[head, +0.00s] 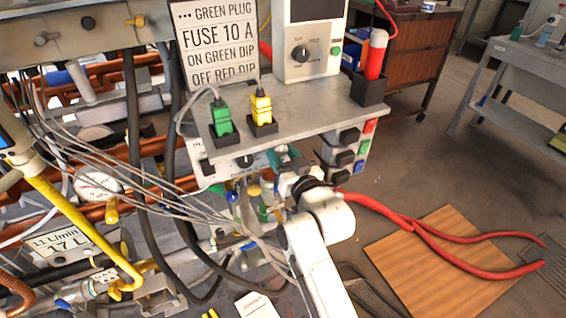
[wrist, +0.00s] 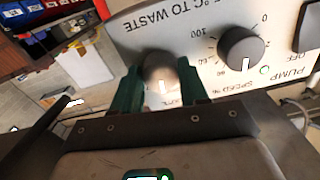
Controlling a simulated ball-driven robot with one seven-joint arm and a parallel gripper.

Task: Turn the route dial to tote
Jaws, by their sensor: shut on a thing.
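In the wrist view, my gripper (wrist: 159,88) has its two green fingers on either side of a round grey dial (wrist: 160,70) with a white pointer mark. It is shut on this dial; the lettering beside it is partly hidden by the fingers, so I cannot read its name. The panel (wrist: 135,30) appears upside down, with "°C TO WASTE" printed above the dial. In the head view, my gripper (head: 284,161) reaches beneath the grey shelf, and the held dial is hidden there.
A second dial (wrist: 242,48), by "PUMP SPEED %", sits close to my right finger. In the head view, the shelf (head: 315,125) overhangs my gripper, with green (head: 221,117) and yellow (head: 261,106) plugs on it.

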